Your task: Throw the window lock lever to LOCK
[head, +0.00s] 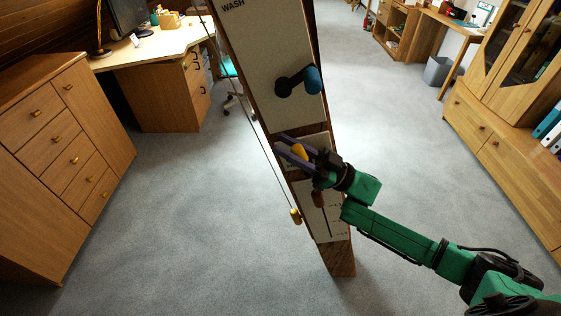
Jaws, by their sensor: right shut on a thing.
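A dark timber brace (341,262) leans through the middle of the view and carries several pale panels. My right gripper (291,147) reaches in from the lower right across the middle panel (321,140). Its purple fingers are shut on a yellow lever (299,151), of which a rounded part shows between them. I take this to be the window lock lever. The gripper and wrist hide most of that panel, so its LOCK marking and the lever's pivot cannot be read. My left gripper is not in view.
The upper panel (262,45), marked WASH, has a dark blue lever (312,80). The lower panel (327,226) has a slot and a reddish-brown knob (318,199). A brass weight (295,215) hangs on a cord left of the brace. Grey carpet (190,220) around is clear.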

